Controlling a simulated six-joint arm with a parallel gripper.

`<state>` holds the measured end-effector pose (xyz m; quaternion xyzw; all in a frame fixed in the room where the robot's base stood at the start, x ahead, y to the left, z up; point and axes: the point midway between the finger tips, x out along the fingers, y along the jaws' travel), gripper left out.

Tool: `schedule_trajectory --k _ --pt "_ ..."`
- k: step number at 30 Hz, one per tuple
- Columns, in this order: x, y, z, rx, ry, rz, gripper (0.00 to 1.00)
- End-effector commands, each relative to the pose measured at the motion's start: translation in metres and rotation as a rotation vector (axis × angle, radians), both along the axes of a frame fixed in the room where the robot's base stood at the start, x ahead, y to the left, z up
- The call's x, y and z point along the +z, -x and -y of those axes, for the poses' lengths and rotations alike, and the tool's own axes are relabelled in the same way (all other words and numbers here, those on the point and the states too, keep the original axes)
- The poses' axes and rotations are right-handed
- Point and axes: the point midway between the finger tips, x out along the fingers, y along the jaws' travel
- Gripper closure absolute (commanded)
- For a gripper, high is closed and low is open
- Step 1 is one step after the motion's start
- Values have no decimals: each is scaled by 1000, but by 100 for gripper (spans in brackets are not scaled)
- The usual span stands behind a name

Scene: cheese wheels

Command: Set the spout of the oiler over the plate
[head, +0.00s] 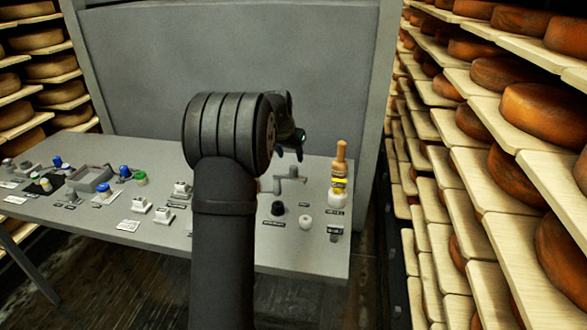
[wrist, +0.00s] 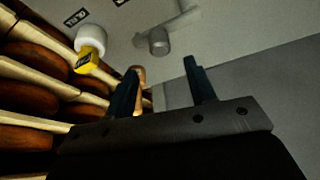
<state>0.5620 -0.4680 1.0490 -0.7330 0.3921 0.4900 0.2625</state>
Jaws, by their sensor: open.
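I take the oiler to be the grey fitting (head: 290,174) with a thin arm, near the table's right side; I cannot be sure of this. In the wrist view a grey cylinder with an arm (wrist: 158,42) shows above and between my fingers, apart from them. I cannot pick out the plate for certain. My gripper (head: 292,146) hangs over the table's right part, partly hidden by my arm. Its fingers (wrist: 160,78) are open. A tan piece (wrist: 141,77) shows partly behind the left finger; I cannot tell if it touches.
A tan-topped bottle-like thing (head: 340,165) with a yellow label stands right of my gripper. A black knob (head: 278,208) and a white knob (head: 305,222) lie nearer. Small fittings and a grey tray (head: 90,178) fill the left. A grey panel (head: 240,55) stands behind; cheese shelves (head: 480,155) are right.

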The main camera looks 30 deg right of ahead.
Motion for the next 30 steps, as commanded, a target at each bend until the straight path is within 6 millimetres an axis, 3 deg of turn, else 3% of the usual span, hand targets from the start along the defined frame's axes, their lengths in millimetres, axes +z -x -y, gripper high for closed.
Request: schedule_trajectory --k 6,12,24,25,30 --pt "-43 -10 15 0 0 -1 50" --pt "-68 -15 24 0 0 -1 50" --pt "-75 -17 26 1 1 0 50" --pt "-75 -17 26 1 1 0 52" --pt "-75 -17 26 1 1 0 85"
